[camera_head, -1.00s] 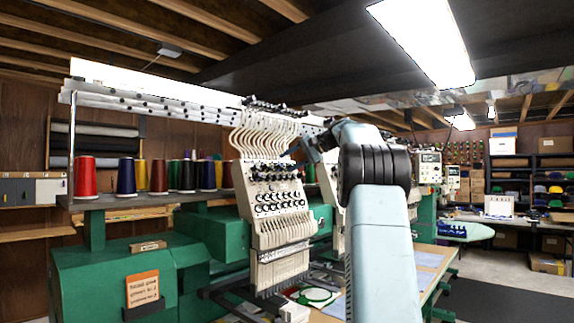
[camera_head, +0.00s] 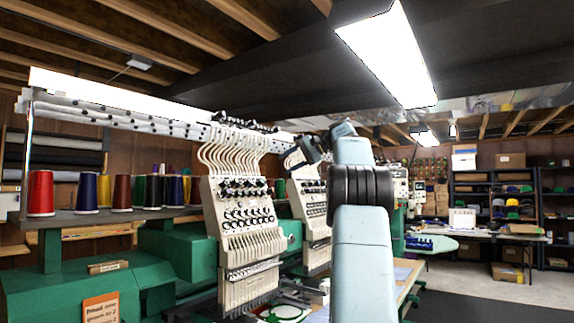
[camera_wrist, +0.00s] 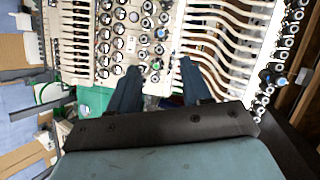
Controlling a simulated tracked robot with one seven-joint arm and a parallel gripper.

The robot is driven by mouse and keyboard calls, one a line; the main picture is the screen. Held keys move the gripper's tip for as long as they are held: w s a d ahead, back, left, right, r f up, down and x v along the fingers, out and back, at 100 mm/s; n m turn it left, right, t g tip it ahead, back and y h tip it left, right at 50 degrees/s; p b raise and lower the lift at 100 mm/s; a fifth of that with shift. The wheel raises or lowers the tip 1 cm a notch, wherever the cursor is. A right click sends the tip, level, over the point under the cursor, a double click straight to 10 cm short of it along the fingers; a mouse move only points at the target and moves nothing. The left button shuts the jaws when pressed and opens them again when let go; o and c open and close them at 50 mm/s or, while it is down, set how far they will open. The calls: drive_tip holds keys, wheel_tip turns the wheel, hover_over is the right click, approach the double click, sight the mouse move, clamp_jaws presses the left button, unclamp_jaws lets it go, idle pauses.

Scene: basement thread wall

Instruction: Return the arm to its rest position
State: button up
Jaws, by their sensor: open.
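My gripper (camera_wrist: 160,80) shows in the wrist view with its two dark fingers apart and nothing between them. It faces the cream embroidery machine head (camera_wrist: 150,35) with its rows of round knobs; I cannot tell how far off the fingertips are. In the head view my pale blue arm (camera_head: 362,245) rises at centre right and bends at a black ribbed joint. The gripper end points away to the left, partly hidden behind the arm, near the machine heads (camera_head: 240,215).
Thread cones (camera_head: 88,193) stand in a row on the shelf at left. Green machine bodies (camera_head: 60,292) are below. A second machine head (camera_head: 310,205) is close to my arm. A dark mat (camera_head: 470,306) lies on open floor at right. Shelving (camera_head: 500,195) stands at the back right.

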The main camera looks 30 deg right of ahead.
idle(0.3)
drive_tip(key=s+a+f+n+g+h, duration=0.1)
drive_tip(key=s+a+f+h, duration=0.15)
drive_tip(key=a, duration=0.55)
drive_tip(key=s+a+f+g+h, duration=0.1)
drive_tip(key=s+a+f, duration=0.3)
drive_tip(key=a, duration=0.5)
drive_tip(key=s+a+f+n+g+h, duration=0.1)
drive_tip(key=s+a+f, duration=0.3)
drive_tip(key=a, duration=0.4)
drive_tip(key=s+a+f+n+h, duration=0.2)
drive_tip(key=s+a+f, duration=0.2)
drive_tip(key=s+f, duration=0.8)
drive_tip(key=s+a+f+n+h, duration=0.2)
drive_tip(key=s+a+f+n, duration=0.1)
drive_tip(key=s+f, duration=1)
drive_tip(key=shift+s+a+f+n+g, duration=0.2)
drive_tip(key=shift+s+a+n+g, duration=0.15)
drive_tip(key=shift+s+a, duration=0.35)
drive_tip(key=shift+d, duration=0.1)
